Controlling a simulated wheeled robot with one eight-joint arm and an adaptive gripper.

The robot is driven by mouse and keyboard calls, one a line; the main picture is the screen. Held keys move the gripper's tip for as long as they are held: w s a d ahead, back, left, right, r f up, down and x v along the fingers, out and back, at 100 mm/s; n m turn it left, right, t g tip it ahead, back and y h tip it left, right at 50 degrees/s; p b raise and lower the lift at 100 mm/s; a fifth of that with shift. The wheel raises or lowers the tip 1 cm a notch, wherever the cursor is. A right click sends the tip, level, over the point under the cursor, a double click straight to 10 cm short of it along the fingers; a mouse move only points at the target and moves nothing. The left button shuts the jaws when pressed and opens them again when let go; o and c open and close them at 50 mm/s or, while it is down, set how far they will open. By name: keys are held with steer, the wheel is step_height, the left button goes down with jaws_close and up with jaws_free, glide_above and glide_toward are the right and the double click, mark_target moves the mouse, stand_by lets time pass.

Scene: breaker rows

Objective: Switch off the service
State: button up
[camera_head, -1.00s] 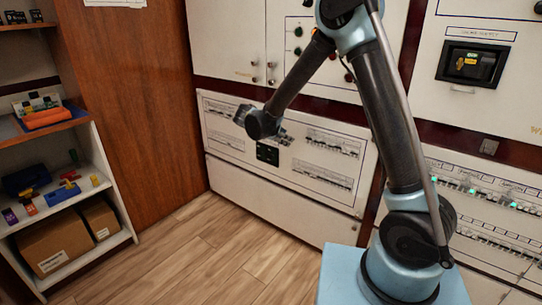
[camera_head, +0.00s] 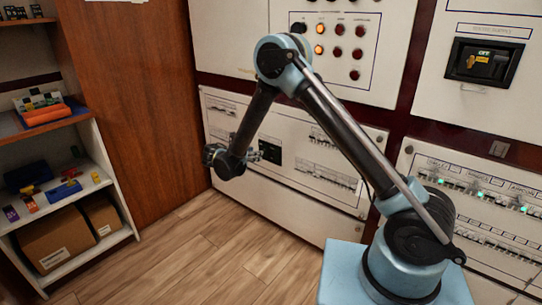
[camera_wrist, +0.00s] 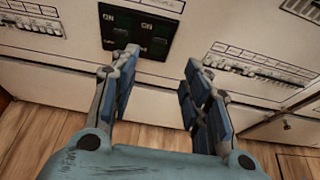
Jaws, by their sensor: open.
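My gripper (camera_head: 246,155) is low in front of the lower left cabinet panel. In the wrist view, my gripper (camera_wrist: 160,64) is open, its blue fingers apart with nothing between them. I cannot tell any contact. Rows of white breakers (camera_wrist: 255,69) lie to its right. Labels are too small to tell which is the service.
A black recessed switch (camera_head: 483,62) marked "OFF" is on the upper right panel. Green-lit breakers (camera_head: 480,194) line the lower right panel. Indicator lamps (camera_head: 320,49), some lit amber, are above. A shelf (camera_head: 90,130) stands left; the wooden floor (camera_head: 190,255) is clear.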

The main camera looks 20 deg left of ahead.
steer(key=x, duration=1.4)
steer(key=shift+d, duration=0.1)
jaws_close()
